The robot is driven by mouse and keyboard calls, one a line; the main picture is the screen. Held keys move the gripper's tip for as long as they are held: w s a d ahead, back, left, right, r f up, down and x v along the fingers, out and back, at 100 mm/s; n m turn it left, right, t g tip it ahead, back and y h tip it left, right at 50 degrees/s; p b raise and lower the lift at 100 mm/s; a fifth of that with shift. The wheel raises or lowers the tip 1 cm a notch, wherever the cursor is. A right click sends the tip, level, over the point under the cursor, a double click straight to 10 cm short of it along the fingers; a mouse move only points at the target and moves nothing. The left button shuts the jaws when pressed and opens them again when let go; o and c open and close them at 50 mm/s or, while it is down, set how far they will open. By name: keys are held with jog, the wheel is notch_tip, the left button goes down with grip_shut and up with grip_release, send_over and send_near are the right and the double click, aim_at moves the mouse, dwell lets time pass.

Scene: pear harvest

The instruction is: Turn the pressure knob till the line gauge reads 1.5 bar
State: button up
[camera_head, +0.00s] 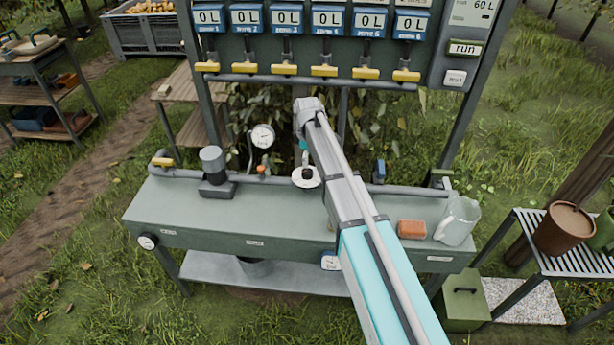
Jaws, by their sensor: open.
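The line gauge (263,136) is a round white dial with a dark rim, standing above the pipe behind the bench. Its needle and numbers are too small to read. A small orange part (262,169) sits on the pipe below it; I cannot tell if it is the pressure knob. My arm reaches from the lower right over the bench, and its wrist bends down at the pipe. My gripper (306,172) is small and dark there, open, right of the gauge. A white disc (306,184) shows around it; whether it touches anything is unclear.
On the green bench (200,215) stand a grey cylinder device (213,170), an orange block (411,230) and a clear jug (457,220). A panel with yellow valve handles (284,69) hangs above.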

aim_at(307, 171)
jog(key=shift+f+b, duration=2.95)
jog(key=shift+f, duration=0.25)
jog(key=c, duration=1.2)
jog(key=shift+o, duration=0.2)
